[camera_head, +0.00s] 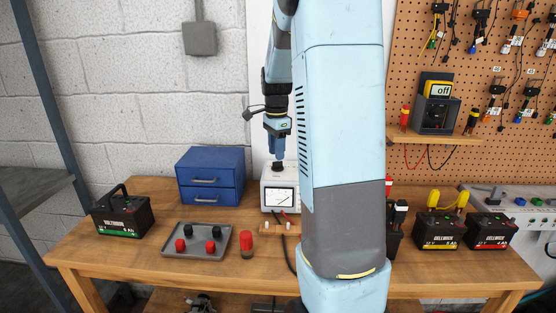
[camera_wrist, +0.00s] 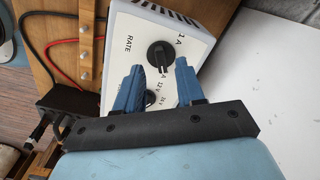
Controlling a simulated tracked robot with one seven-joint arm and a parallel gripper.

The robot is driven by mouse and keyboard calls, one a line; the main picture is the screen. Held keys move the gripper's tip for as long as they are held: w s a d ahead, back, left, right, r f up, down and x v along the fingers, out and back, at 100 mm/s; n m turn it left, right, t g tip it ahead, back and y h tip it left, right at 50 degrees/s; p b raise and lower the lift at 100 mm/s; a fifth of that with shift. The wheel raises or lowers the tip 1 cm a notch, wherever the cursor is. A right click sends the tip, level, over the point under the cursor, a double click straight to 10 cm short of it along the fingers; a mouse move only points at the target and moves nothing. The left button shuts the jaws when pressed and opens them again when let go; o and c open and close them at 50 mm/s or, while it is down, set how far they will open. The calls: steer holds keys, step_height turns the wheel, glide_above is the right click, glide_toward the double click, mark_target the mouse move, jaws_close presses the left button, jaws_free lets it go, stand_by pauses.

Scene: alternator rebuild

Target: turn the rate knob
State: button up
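The rate knob (camera_wrist: 160,55) is a black round knob with a light pointer mark, on a white panel beside the printed word RATE. The panel belongs to the white charger (camera_head: 268,194), which stands on the bench with a meter on its front. My gripper (camera_wrist: 156,68) is open, its two blue fingers apart on either side of the lower part of the rate knob. I cannot tell if either finger touches it. In the head view my gripper (camera_head: 278,160) points down just above the charger's top. A second black knob (camera_wrist: 150,98), near voltage marks, shows between the fingers.
A blue drawer cabinet (camera_head: 210,177) stands left of the charger. A grey tray (camera_head: 180,251) with red and black caps lies in front. A battery (camera_head: 122,214) is at far left, others (camera_head: 437,230) at right. Red and black cables (camera_wrist: 62,42) run beside the charger.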

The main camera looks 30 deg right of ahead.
mark_target(277, 162)
steer(key=shift+f, duration=1.9)
jaws_close()
steer(key=shift+d, duration=0.2)
steer(key=shift+a, duration=0.1)
